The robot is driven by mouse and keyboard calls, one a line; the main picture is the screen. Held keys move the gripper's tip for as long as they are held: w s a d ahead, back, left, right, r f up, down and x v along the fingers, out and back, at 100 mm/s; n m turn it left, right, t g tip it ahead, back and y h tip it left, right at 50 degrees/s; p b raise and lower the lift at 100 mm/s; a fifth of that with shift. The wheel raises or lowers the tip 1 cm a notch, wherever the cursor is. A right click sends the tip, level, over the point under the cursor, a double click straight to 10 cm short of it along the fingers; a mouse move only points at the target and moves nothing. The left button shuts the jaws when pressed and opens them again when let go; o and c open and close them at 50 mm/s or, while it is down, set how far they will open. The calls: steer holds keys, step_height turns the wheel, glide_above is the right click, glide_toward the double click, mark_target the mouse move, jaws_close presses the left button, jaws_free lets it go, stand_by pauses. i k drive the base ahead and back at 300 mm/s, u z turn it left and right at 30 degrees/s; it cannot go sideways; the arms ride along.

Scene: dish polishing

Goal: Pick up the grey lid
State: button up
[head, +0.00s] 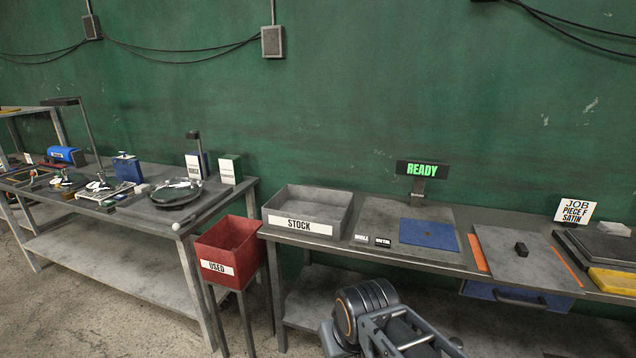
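A flat grey panel with a small dark block on top, which looks like the grey lid (505,269), lies on the right bench in the head view. The dark block (521,249) stands up from its middle like a knob. An orange strip runs along each side of the panel. What is under it is hidden. Part of my arm shows at the bottom middle, in front of the bench and to the left of the lid. My gripper is not in view, so its opening cannot be seen.
An open grey STOCK tray (309,207), a blue mat (429,234) and a READY sign (422,169) are left of the lid. A red USED bin (229,249) stands between the benches.

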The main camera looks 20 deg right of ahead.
mark_target(515, 256)
steer(key=z, duration=1.3)
steer(key=i, duration=1.35)
steer(key=z, duration=0.7)
